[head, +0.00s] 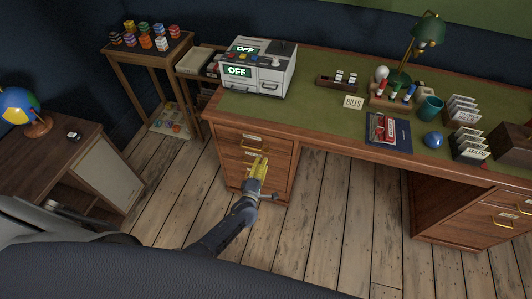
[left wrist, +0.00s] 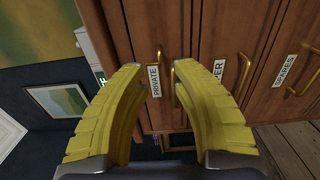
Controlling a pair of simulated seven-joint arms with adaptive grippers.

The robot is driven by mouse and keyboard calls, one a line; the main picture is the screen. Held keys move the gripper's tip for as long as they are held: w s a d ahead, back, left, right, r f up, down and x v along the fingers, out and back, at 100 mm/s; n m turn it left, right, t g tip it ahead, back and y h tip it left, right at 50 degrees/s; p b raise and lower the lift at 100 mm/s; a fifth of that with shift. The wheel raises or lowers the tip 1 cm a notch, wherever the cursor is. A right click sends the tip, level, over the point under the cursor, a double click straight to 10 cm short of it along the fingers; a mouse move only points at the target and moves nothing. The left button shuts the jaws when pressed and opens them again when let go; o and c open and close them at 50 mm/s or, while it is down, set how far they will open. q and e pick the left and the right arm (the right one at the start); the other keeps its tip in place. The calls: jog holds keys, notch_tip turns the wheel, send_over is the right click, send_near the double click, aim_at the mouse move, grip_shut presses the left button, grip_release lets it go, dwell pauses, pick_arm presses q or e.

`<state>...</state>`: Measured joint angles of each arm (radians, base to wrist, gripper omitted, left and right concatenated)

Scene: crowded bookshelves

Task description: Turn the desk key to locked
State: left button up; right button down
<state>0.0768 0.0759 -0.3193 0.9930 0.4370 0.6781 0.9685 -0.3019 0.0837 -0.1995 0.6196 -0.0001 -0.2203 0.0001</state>
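The wooden desk (head: 330,85) has a left drawer stack under its green top. My left gripper (head: 260,163) is in front of that stack in the head view, with yellow ribbed fingers. In the left wrist view the fingers (left wrist: 158,78) are spread apart with no object held between them. The drawer label PRIVATE (left wrist: 155,81) and its brass handle (left wrist: 156,58) show between the fingertips. A small metal piece (left wrist: 175,74) shows beside the right fingertip; I cannot tell whether it is the key, or how it is turned. My right gripper is in neither view.
A grey machine reading OFF (head: 259,68) stands on the desk's left end. A lamp (head: 426,32), a teal cup (head: 430,108) and card holders stand farther right. A globe (head: 20,105) sits on a cabinet at left. Wooden floor (head: 330,220) is open before the desk.

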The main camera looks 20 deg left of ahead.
aim_at(266, 152)
pick_arm(q)
jog(key=shift+w, duration=3.25)
grip_shut()
